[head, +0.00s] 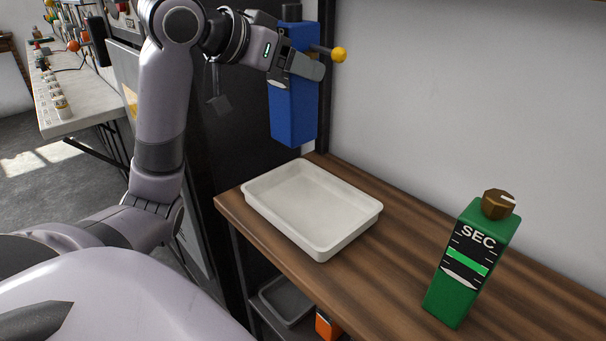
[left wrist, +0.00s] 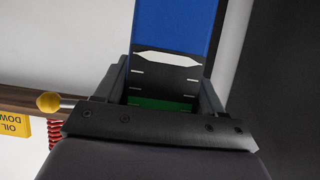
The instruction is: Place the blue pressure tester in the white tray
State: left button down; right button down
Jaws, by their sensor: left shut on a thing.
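The blue pressure tester (head: 293,115) is a tall blue box with a dark knob on top. My left gripper (head: 312,62) is shut on its upper part and holds it roughly upright in the air, above and behind the white tray. In the left wrist view the blue tester (left wrist: 175,25) sits between the fingers (left wrist: 165,95), with a dark face and a green patch showing. The white tray (head: 260,192) lies on the wooden shelf and is empty. My right gripper is not in view.
A green tester marked SEC (head: 458,275) stands on the wooden shelf (head: 375,265) to the right of the tray. A yellow ball knob (head: 339,55) shows beside the left gripper. A grey bin (head: 287,300) and an orange object (head: 326,325) are below the shelf.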

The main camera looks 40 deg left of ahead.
aim_at(294, 139)
pick_arm(q)
notch_tip(294, 139, down, 12)
jog(key=b, duration=0.3)
jog(key=shift+r+b, duration=0.25)
jog(key=shift+b, duration=0.1)
jog(key=shift+f, duration=0.7)
notch_tip(294, 139, down, 4)
jog(key=shift+b, duration=0.95)
jog(key=shift+c, duration=0.6)
grip_release()
jog(key=shift+f, duration=0.2)
